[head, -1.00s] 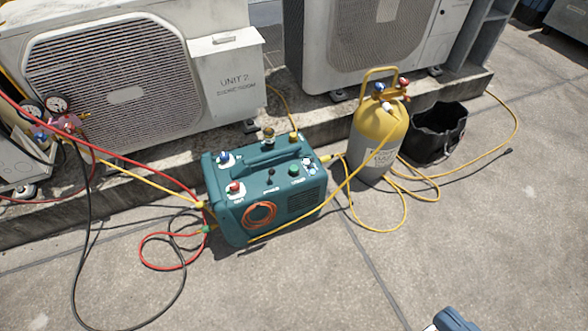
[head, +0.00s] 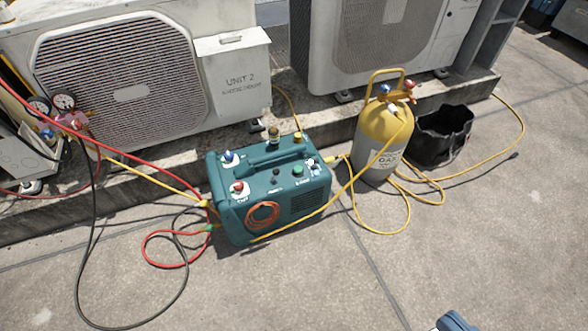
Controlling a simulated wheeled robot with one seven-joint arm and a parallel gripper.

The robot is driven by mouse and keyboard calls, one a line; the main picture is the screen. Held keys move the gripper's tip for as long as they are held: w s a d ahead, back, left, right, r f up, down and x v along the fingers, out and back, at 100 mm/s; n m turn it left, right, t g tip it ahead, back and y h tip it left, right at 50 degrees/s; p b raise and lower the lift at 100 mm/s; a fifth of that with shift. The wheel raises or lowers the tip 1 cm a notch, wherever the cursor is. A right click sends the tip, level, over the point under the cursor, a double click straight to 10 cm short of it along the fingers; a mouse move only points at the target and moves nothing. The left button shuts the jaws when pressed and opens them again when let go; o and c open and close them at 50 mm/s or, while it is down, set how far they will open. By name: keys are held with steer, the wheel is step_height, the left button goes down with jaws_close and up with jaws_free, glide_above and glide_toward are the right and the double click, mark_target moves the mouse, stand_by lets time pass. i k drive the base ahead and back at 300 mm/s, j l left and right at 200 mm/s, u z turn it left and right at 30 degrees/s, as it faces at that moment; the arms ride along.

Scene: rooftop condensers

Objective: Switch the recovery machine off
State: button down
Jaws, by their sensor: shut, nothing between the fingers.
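The recovery machine (head: 235,215) is a teal box with a carry handle on the pavement, in the middle of the head view. Its top has a red knob (head: 238,187), a blue knob (head: 228,157), a small dark switch (head: 276,173) and a green button or knob (head: 298,170). The panel lettering and the switch's exact position are too small to read. My gripper's fingers are not in view. Only a small blue and white piece, probably of my arm, shows at the bottom right edge, well apart from the machine.
A yellow and grey gas cylinder (head: 368,160) and a black bucket (head: 467,137) stand right of the machine. Red, black and yellow hoses (head: 407,217) loop over the ground. Gauges (head: 64,101) are at left. Condensers (head: 232,100) line the ledge behind. The front pavement (head: 290,295) is mostly clear.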

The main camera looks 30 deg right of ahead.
mark_target(276, 172)
steer(key=i+j+z, duration=0.1)
steer(key=i+z, duration=0.25)
steer(key=i+j+z, duration=0.15)
steer(key=z, duration=0.25)
